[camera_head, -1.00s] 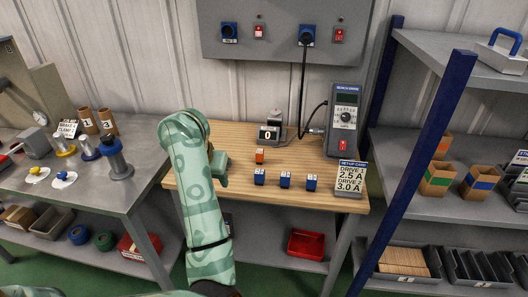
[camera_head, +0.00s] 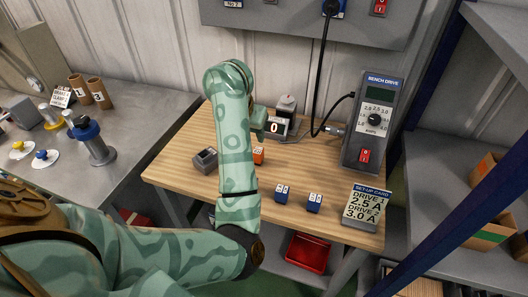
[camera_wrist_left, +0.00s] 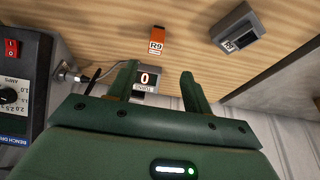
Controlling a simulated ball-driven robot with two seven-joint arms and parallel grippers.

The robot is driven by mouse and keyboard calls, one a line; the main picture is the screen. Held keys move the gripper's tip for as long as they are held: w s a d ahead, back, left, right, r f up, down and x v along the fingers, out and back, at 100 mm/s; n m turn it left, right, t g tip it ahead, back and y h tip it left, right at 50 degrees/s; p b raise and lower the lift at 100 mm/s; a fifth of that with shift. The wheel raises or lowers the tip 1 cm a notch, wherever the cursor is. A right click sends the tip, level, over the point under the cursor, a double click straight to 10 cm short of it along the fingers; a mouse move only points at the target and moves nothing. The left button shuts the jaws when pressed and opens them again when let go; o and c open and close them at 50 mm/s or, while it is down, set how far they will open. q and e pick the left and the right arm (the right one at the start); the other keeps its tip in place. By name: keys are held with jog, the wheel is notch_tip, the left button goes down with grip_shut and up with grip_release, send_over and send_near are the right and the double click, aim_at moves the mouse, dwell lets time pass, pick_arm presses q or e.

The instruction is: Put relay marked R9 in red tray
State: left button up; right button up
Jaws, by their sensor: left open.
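An orange relay (camera_head: 258,156) stands on the wooden bench just right of my left arm. In the left wrist view the orange relay (camera_wrist_left: 156,43) shows the label R9. My left gripper (camera_wrist_left: 158,68) is open and empty, its fingers apart from the relay, which appears beyond their tips. In the head view my arm hides most of this gripper. Two blue relays (camera_head: 282,193) (camera_head: 315,203) stand nearer the bench's front edge; their labels are too small to read. The red tray (camera_head: 307,253) sits on the shelf below the bench. My right gripper is out of view.
A small display reading 0 (camera_head: 277,127) stands behind the orange relay. A grey box (camera_head: 205,161) lies left of my arm. The bench drive (camera_head: 371,122) with its cable and the set-up card (camera_head: 361,207) are at the right. The bench edge overhangs part of the lower shelf.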

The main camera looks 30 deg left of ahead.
aim_at(258, 150)
pick_arm(q)
jog(key=b+x, duration=0.3)
jog(key=x, duration=0.5)
jog(key=shift+w+f+b, duration=0.1)
jog(key=shift+f+b, duration=0.15)
jog(key=shift+b, duration=0.05)
jog(key=shift+w+f, duration=0.2)
jog(key=shift+f, duration=0.2)
jog(key=x, duration=0.1)
jog(key=b+x, duration=0.2)
jog(key=x, duration=0.1)
jog(key=shift+w+d+r, duration=0.1)
jog(key=shift+w+d, duration=0.15)
jog(key=shift+w+f+b, duration=0.25)
jog(key=shift+f+b, duration=0.15)
jog(key=shift+f, duration=0.05)
jog(key=shift+r, duration=0.1)
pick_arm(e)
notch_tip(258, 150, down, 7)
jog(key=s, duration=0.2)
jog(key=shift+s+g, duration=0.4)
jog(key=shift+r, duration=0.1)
pick_arm(q)
jog(key=c, duration=1.1)
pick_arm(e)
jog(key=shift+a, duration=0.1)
